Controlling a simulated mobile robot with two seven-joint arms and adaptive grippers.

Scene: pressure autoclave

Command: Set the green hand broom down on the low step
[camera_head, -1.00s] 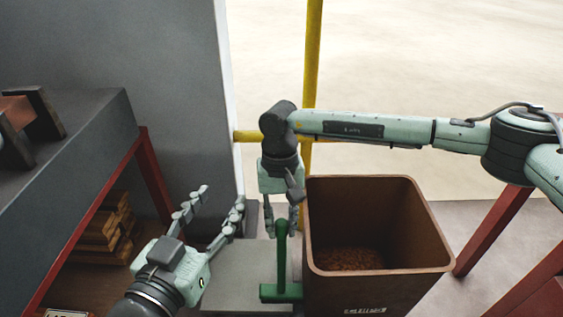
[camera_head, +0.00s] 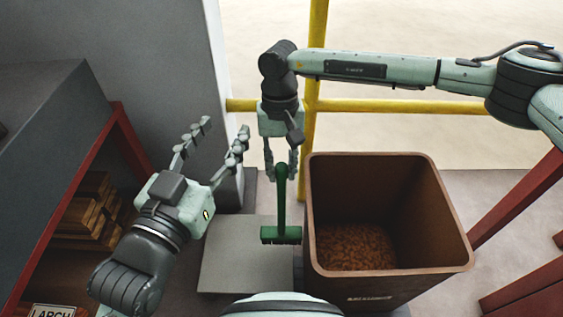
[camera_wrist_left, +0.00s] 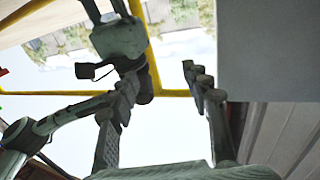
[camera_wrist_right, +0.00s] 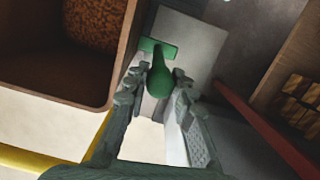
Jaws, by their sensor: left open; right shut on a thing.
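The green hand broom (camera_head: 281,215) hangs upright from my right gripper (camera_head: 281,165), handle up and head down. My right gripper is shut on the top of the handle. The broom also shows in the right wrist view (camera_wrist_right: 161,75), between the fingers. The low step (camera_head: 238,262) is a grey slab on the floor below. The broom's head appears over the step's right part in the head view; whether it touches the step I cannot tell. My left gripper (camera_head: 218,135) is open and empty, to the left of the broom.
A brown bin (camera_head: 390,285) with brown granules inside stands just right of the broom. A yellow railing (camera_head: 400,105) runs behind. At left is a red-legged bench (camera_head: 135,150) with stacked wood (camera_head: 85,220) under it. The step's left part is bare.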

